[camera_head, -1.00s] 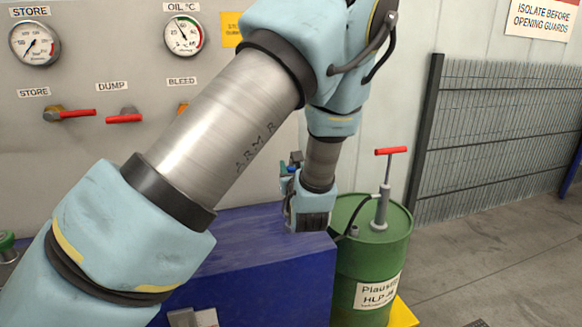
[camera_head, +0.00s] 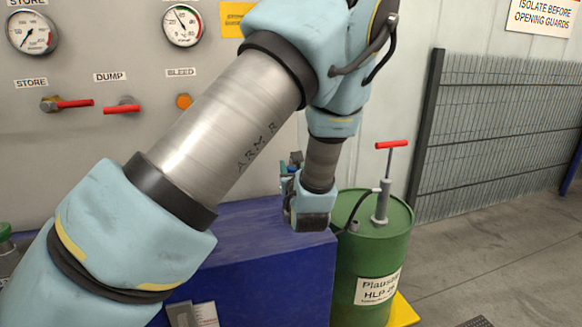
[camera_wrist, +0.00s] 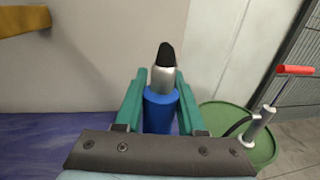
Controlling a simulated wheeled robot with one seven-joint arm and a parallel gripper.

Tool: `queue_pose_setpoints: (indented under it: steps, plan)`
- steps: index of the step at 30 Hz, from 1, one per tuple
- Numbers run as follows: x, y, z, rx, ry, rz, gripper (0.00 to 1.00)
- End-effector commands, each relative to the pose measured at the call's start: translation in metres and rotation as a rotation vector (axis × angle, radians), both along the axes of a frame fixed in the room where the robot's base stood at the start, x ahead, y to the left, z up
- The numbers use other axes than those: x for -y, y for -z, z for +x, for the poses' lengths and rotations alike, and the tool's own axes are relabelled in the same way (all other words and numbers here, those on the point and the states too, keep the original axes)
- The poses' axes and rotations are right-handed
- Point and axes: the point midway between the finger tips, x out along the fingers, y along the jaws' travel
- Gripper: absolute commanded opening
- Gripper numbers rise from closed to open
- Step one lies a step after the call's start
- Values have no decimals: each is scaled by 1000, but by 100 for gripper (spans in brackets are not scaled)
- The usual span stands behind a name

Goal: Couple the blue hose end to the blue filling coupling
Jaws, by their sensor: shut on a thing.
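My gripper (camera_wrist: 153,98) has green fingers and is shut on a blue cylinder with a silver collar and a black tip, which looks like the blue hose end (camera_wrist: 159,114). It stands upright between the fingers in the wrist view. In the head view my gripper (camera_head: 288,170) is above the blue cabinet's far right part, beside the drum, and the held part is small there. A black hose (camera_head: 353,211) runs from the drum pump toward my gripper; its join to the held part is hidden. I cannot make out the blue filling coupling in either view.
The green drum (camera_head: 380,255) with a red-handled pump (camera_head: 382,205) stands right of the blue cabinet (camera_head: 260,275). A grey panel carries gauges and red-handled valves (camera_head: 122,110). A mesh fence (camera_head: 500,130) is at right. Open floor (camera_head: 470,270) lies right of the drum.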

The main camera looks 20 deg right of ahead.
Motion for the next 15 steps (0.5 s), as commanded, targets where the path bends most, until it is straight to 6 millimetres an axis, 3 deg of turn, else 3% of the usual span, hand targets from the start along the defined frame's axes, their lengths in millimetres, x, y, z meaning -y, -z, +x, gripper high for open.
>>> queue_pose_setpoints:
  steps: [15]
  plan:
    - [0,13,0,1,0,-1,0]
